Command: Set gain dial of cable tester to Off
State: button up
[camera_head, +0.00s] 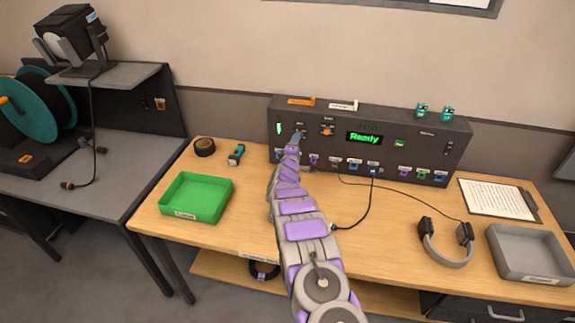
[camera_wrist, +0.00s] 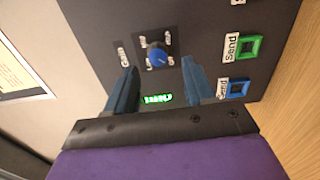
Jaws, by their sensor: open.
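A blue round dial (camera_wrist: 156,57) sits on a dark panel in the wrist view, beside a "Gain" label (camera_wrist: 122,55). Small white labels ring it, too blurred to read, and I cannot tell which its pointer faces. My gripper (camera_wrist: 160,68) is open, with one finger on each side of the dial in the picture and the fingertips near it. I see no clear contact. In the head view my gripper (camera_head: 297,137) is at the left part of the dark console (camera_head: 385,122) and hides the dial.
An orange dial (camera_head: 327,131) and a green "Ready" display (camera_head: 364,138) lie right of my gripper. A green tray (camera_head: 196,197), a tape roll (camera_head: 204,147), headphones (camera_head: 446,245), a clipboard (camera_head: 498,199) and a grey tray (camera_head: 527,253) are on the table.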

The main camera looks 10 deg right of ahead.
jog(key=p+v, duration=0.2)
jog(key=v, duration=1.1)
jog(key=shift+s+a, duration=0.25)
jog(key=shift+a, duration=0.05)
jog(key=shift+r, duration=0.1)
jog(key=s+a+r+m+g+y, duration=0.3)
jog(key=s+a+r+g+y, duration=0.15)
jog(key=r, duration=0.35)
jog(key=s+r+m+g+y, duration=0.3)
jog(key=s+r+g, duration=0.15)
jog(key=s, duration=0.95)
jog(key=s+d+r+m+g, duration=0.1)
jog(key=s+d+m+g, duration=0.2)
jog(key=s, duration=1.1)
jog(key=s+d+r+m+g+h, duration=0.1)
jog(key=s+d+r+m+g, duration=0.1)
jog(key=s, duration=1.3)
jog(key=s+d+r+m+g+h, duration=0.1)
jog(key=s+d+g, duration=0.4)
jog(key=s, duration=1)
jog(key=r+m, duration=0.1)
jog(key=m, duration=0.1)
jog(key=shift+s+d+m, duration=0.25)
jog(key=shift+m, duration=0.05)
